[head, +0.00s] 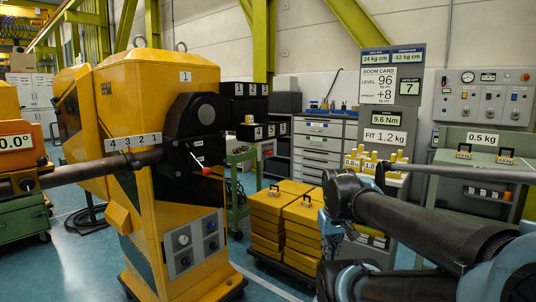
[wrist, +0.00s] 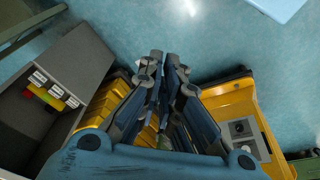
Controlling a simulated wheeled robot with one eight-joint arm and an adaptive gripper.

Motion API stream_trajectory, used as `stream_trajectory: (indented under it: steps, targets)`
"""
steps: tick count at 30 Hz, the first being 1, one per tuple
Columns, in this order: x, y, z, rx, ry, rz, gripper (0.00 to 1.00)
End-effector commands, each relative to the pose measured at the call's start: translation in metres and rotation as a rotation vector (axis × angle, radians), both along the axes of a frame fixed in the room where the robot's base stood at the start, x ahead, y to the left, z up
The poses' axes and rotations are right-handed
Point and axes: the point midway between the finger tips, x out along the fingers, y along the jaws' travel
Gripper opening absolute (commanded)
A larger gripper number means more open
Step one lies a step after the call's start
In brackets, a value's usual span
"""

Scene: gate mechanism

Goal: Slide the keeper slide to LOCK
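A black round hub (head: 198,115) sits on the front of the yellow gate cabinet (head: 150,85). A short pale lever with a red tip (head: 205,170) sticks out below the hub; I cannot tell for sure whether this is the keeper slide. No LOCK marking is readable. My gripper (wrist: 165,60) points down toward the floor in the wrist view. Its two fingertips are close together, with nothing seen between them. In the head view the gripper is at the lower right, partly hidden by my arm, well apart from the hub and lever.
A dark boom (head: 85,170) runs left from the cabinet, past number plates (head: 133,142). Yellow stacked weights (head: 280,210) stand on a low dolly between cabinet and arm. A grey card stand (head: 390,100) and a green bench (head: 485,150) are at right. Blue floor shows around the cabinet.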

Motion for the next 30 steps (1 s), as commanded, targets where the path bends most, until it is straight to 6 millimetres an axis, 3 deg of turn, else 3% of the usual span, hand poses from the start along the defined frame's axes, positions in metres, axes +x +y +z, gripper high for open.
stream_trajectory:
  steps: [6,14,23,30]
  targets:
    - [0.062,0.007,0.071,-0.145,-0.019,0.402,0.0]
    - [0.143,0.03,0.15,-0.344,-0.026,0.913,0.0]
    - [0.238,0.08,0.231,-0.595,-0.001,1.494,0.0]
    - [0.31,0.138,0.285,-0.816,0.049,1.947,0.0]
